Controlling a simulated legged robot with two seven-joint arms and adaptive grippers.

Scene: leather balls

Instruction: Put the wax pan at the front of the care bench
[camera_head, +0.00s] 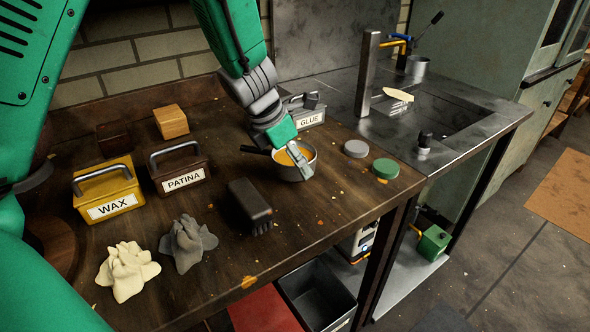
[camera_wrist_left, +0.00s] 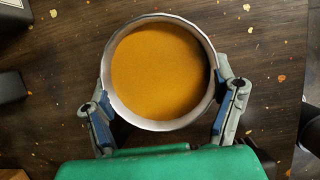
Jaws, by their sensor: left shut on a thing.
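The wax pan (camera_head: 288,165) is a small grey pan with orange wax in it and a dark handle pointing left. It is on or just above the wooden care bench (camera_head: 310,218), towards its right part; I cannot tell if it touches the wood. My left gripper (camera_head: 297,160) comes down from above and is shut on the pan. In the left wrist view the pan (camera_wrist_left: 162,72) sits between the two fingers of the gripper (camera_wrist_left: 163,105), one on each side of its rim. My right gripper is not in view.
A dark brush (camera_head: 250,200) lies in front and left of the pan. A grey tin (camera_head: 356,148) and a green tin (camera_head: 386,168) stand to its right. The GLUE box (camera_head: 306,112) is behind. WAX (camera_head: 108,190) and PATINA (camera_head: 180,168) boxes and two cloths (camera_head: 128,270) are left.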

